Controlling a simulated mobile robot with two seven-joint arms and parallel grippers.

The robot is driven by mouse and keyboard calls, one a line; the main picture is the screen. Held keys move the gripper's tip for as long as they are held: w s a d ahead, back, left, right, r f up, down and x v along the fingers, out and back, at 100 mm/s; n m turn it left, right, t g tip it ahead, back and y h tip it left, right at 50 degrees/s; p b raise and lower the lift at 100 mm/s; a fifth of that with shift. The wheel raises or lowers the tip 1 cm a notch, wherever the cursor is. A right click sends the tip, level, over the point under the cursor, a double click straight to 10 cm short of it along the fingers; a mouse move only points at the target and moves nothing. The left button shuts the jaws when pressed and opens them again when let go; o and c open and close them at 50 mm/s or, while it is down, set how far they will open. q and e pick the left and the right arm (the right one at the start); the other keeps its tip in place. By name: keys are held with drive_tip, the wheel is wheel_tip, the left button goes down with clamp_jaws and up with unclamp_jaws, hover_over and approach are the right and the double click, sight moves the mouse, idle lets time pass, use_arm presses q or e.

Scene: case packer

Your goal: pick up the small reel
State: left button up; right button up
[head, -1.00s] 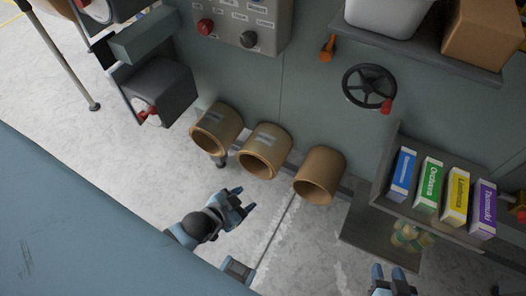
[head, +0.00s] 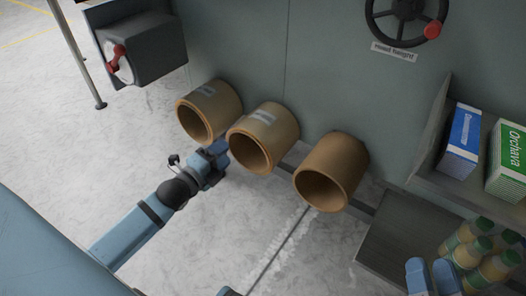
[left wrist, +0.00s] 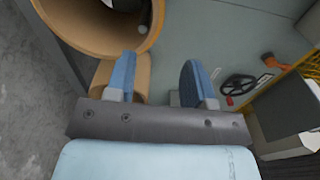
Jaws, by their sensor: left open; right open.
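I cannot make out a small reel for certain in either view. Three tan open-ended tubes stick out from the machine wall: the left tube (head: 212,104), the middle tube (head: 268,132) and the right tube (head: 335,165). Their insides are shaded; whether a reel sits in one I cannot tell. My left gripper (head: 216,158) is just below the left and middle tubes. In the left wrist view it (left wrist: 160,82) is open and empty, with a tube mouth (left wrist: 150,28) at upper left. My right gripper (head: 432,276) is open at the lower right, beside the bottles.
Several bottles (head: 478,250) stand on a low grey shelf (head: 388,250) at the right. A blue carton (head: 462,138) and a green carton (head: 510,160) stand above. A handwheel (head: 404,12) is on the wall. The floor below the tubes is clear.

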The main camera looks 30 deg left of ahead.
use_arm(q)
drive_tip(key=b, duration=0.2)
approach(253, 125)
drive_tip(key=w, duration=0.4)
drive_tip(key=shift+w+d+f, duration=0.3)
drive_tip(key=shift+w+d, duration=0.1)
drive_tip(key=w+b, duration=0.2)
drive_tip(key=w, duration=0.2)
drive_tip(key=shift+w+d+f+b, duration=0.15)
drive_tip(key=shift+f+b, duration=0.1)
drive_tip(key=shift+b, duration=0.15)
drive_tip(key=shift+w+r, duration=0.1)
drive_tip(key=shift+w, duration=0.3)
use_arm(e)
wheel_tip(253, 125, down, 8)
drive_tip(key=g, duration=0.3)
drive_tip(key=shift+a+r+n, duration=0.25)
drive_tip(key=shift+a+n, duration=0.05)
drive_tip(key=shift+n, duration=0.1)
use_arm(q)
clamp_jaws()
drive_tip(key=shift+r, duration=0.1)
